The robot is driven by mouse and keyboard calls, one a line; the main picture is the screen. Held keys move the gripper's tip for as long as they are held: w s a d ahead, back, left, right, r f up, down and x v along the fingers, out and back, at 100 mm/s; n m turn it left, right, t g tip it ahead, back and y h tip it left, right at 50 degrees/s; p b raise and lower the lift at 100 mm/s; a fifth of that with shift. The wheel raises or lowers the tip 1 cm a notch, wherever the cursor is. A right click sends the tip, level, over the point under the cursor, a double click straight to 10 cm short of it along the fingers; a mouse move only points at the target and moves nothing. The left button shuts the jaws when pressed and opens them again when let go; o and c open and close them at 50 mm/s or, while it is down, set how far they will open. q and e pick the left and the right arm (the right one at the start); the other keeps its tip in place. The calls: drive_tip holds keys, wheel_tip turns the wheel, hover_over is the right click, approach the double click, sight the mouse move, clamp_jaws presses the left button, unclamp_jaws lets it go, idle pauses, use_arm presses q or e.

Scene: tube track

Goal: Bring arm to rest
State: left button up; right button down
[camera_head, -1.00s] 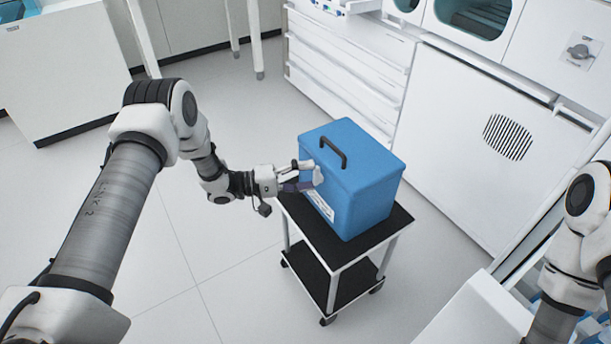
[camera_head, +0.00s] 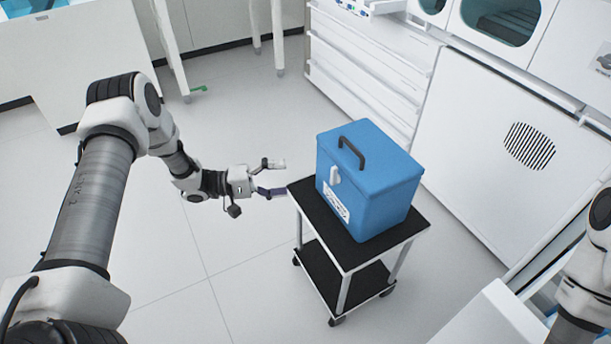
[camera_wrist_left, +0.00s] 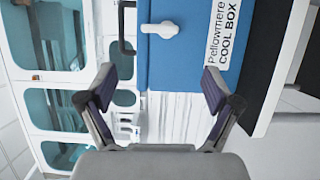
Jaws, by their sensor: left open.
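My left gripper (camera_head: 272,177) is open and empty in the head view, to the left of a blue cool box (camera_head: 366,190) and apart from it. The box is closed, with a black handle on its lid and a white latch (camera_head: 335,176) on the side facing the gripper. In the left wrist view the open fingers of the gripper (camera_wrist_left: 158,88) frame the area below the box (camera_wrist_left: 190,55), whose label reads "Pellowmere COOL BOX". My right arm (camera_head: 590,275) shows at the right edge of the head view; its gripper is out of view.
The box stands on a small black-topped cart (camera_head: 300,195) with wheels and a lower shelf. White cabinets (camera_head: 470,135) line the back right. A white counter (camera_head: 90,55) stands at the far left. The floor left of the cart is clear.

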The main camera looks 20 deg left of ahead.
use_arm(q)
drive_tip(key=shift+v, duration=0.75)
drive_tip(key=s+d+f+n+y, duration=0.1)
drive_tip(key=s+d+f, duration=0.15)
drive_tip(key=d, duration=0.45)
drive_tip(key=s+d+f+n+y, duration=0.1)
drive_tip(key=d+f+y, duration=0.1)
drive_tip(key=d+f, duration=0.35)
drive_tip(key=s+d+f+g+y, duration=0.2)
drive_tip(key=s+f+y, duration=0.35)
drive_tip(key=s, duration=0.25)
drive_tip(key=s+a+f+m+g+y, duration=0.25)
drive_tip(key=s+a+g+y, duration=0.2)
drive_tip(key=s, duration=0.55)
drive_tip(key=s+a+f+m+g+y, duration=0.1)
drive_tip(key=s+a+m+g+y, duration=0.3)
drive_tip(key=s, duration=0.5)
wheel_tip(320, 180, up, 16)
drive_tip(key=m+t+h+p, duration=0.1)
drive_tip(key=p, duration=1.4)
drive_tip(key=shift+a+f, duration=0.2)
